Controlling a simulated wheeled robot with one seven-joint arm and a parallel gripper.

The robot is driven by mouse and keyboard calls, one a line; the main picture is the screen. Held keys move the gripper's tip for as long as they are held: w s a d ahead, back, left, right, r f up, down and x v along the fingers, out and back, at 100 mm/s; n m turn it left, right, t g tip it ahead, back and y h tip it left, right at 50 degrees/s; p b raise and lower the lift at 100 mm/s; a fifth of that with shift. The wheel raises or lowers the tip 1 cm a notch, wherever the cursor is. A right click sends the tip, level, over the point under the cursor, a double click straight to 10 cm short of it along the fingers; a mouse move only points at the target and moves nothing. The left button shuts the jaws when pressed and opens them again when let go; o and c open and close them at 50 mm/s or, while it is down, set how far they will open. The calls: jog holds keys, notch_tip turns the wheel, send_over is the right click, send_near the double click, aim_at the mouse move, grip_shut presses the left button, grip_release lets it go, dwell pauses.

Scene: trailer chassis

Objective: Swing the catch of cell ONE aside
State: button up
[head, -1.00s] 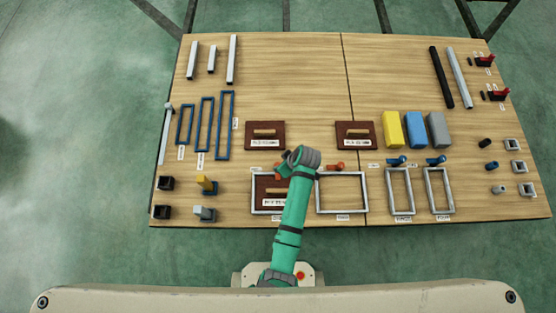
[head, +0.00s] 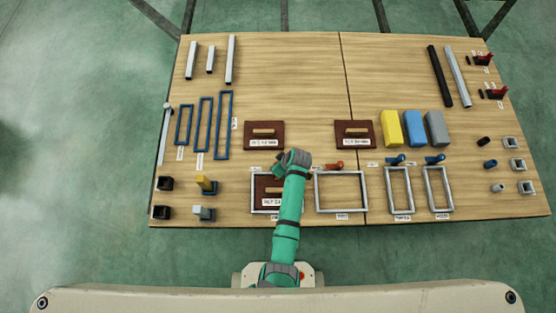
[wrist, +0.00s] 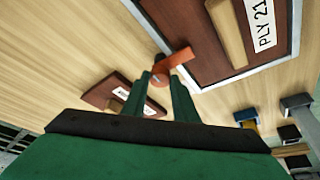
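Cell ONE appears to be the grey metal frame (head: 253,203) nearest my arm, with a dark brown board (head: 262,186) lying in it; the label is partly hidden by my arm. In the wrist view the board (wrist: 184,35) reads "PLY 21". An orange catch (wrist: 178,62) sits at the frame's edge, its free end lying over the metal rim (wrist: 215,82). My gripper (wrist: 160,80) is at the catch, its two fingers apart with the catch's pivot end between the tips. Contact is unclear. In the head view my gripper (head: 280,172) hides most of this catch.
A second frame (head: 366,190) with its own orange catch (head: 333,166) stands just right. Two narrower frames with blue catches (head: 396,160) lie further right. Other brown boards (head: 264,145) lie behind. The table's back middle is clear.

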jog(key=shift+m, duration=0.4)
jog(key=m, duration=0.2)
jog(key=m+t+h, duration=0.1)
jog(key=shift+a+m, duration=0.2)
jog(key=shift+m, duration=0.2)
jog(key=m+h, duration=0.2)
jog(key=m, duration=0.2)
jog(key=shift+a, duration=0.15)
jog(key=m+h, duration=0.2)
jog(key=m, duration=0.3)
jog(key=shift+a, duration=0.1)
jog(key=shift+a+m+g+h, duration=0.1)
jog(key=shift+m+g+h, duration=0.2)
jog(key=shift+m, duration=0.8)
jog(key=shift+m+g+h, duration=0.2)
jog(key=shift+m+h, duration=0.2)
jog(key=shift+m, duration=0.7)
jog(key=shift+w, duration=0.1)
jog(key=shift+a, duration=0.1)
